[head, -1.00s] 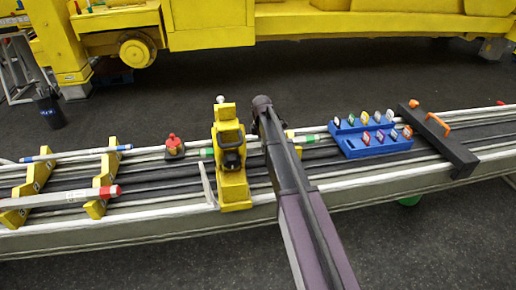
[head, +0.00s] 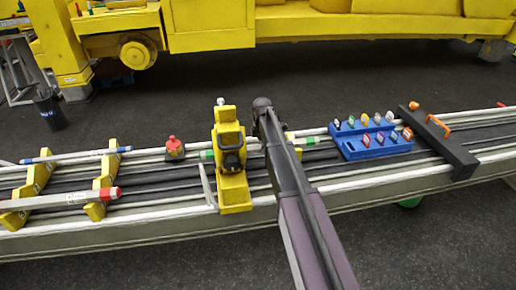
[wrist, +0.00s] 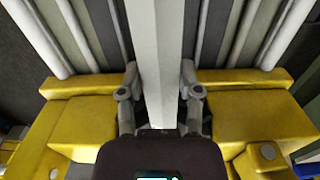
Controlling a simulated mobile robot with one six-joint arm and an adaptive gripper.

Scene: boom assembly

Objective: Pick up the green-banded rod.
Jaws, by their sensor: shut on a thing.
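The green-banded rod (head: 308,140) is a pale rod with green bands; one band shows right of my arm and another left of the yellow clamp-like stand, in the head view. In the wrist view the pale rod (wrist: 155,45) runs up the picture between the fingers of my gripper (wrist: 159,85), with no bands visible there. The fingers are shut on it from both sides. In the head view my arm hides the gripper and the rod's middle. The rod is over yellow supports (wrist: 235,82); I cannot tell whether it touches them.
The yellow stand (head: 232,165) is close left of my arm. A blue rack (head: 368,143) with several coloured tags and a black bar with an orange handle (head: 437,125) are to the right. A blue-banded rod (head: 75,155) and a red-banded rod (head: 75,197) lie on yellow supports at left.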

